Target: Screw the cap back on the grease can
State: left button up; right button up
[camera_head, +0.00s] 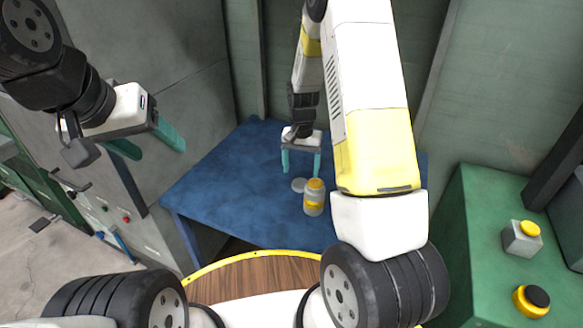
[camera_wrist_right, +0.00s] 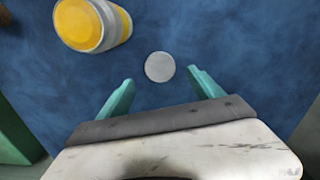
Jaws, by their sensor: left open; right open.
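The grease can (camera_head: 313,198) stands upright on the blue table, white with a yellow band and a yellow top. In the right wrist view the can (camera_wrist_right: 88,25) is at the upper left. The cap (camera_head: 298,185), a light grey disc, lies flat on the table beside the can. It also shows in the right wrist view (camera_wrist_right: 159,67), just beyond and between the fingertips. My right gripper (camera_head: 301,172) is open and empty, pointing down above the table close to the cap; its fingers show in the wrist view (camera_wrist_right: 160,78). My left gripper (camera_head: 160,146) is open and empty at the left, away from the table.
A green cabinet (camera_head: 485,250) with a grey button box (camera_head: 521,238) and a yellow-black knob (camera_head: 531,300) stands at the right. A grey wall (camera_head: 190,80) rises behind the table's left side.

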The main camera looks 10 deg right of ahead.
aim_at(300, 183)
jog(key=shift+s+a+f, duration=0.1)
jog(key=shift+s+f, duration=0.05)
jog(key=shift+f, duration=2.45)
jog(key=c, duration=1.5)
notch_tip(300, 183, up, 10)
jog(key=shift+c, duration=0.2)
